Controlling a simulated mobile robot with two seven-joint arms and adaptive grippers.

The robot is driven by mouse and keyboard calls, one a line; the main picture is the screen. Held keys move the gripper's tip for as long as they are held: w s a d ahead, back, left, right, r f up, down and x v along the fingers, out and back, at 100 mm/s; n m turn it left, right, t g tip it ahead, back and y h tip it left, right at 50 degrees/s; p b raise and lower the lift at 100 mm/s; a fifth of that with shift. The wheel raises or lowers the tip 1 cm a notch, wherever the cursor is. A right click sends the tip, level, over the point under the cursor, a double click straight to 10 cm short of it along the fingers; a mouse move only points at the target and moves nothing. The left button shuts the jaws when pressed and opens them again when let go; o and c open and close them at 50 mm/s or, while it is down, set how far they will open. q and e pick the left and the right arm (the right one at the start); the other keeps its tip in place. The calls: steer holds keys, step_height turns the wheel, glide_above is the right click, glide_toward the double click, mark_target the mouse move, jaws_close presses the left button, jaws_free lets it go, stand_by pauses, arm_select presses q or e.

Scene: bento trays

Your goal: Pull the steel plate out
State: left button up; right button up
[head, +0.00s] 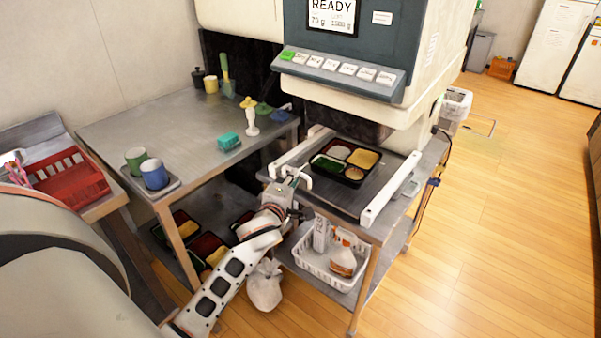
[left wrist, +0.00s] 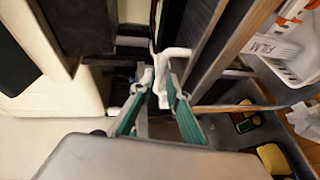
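The steel plate (head: 340,193) lies flat between two white rails under the machine, with a black bento tray (head: 346,162) on it. A white handle (head: 301,176) stands at its near left end. My left gripper (head: 290,186) is at this handle. In the left wrist view the green-padded fingers of my left gripper (left wrist: 161,88) stand apart on either side of the white handle (left wrist: 174,60). The gripper looks open around it; contact is hard to see. My right gripper is not in view.
White rails (head: 390,190) flank the plate. A steel table (head: 180,120) with cups and a teal block stands to the left. A white basket (head: 318,262) with bottles sits on the shelf below. The wood floor (head: 480,220) to the right is clear.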

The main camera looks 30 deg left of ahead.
arm_select(q)
steer(key=shift+x, duration=2.25)
steer(key=shift+c, duration=0.4)
jaws_close()
steer(key=shift+f, duration=0.1)
steer(key=shift+s, duration=0.15)
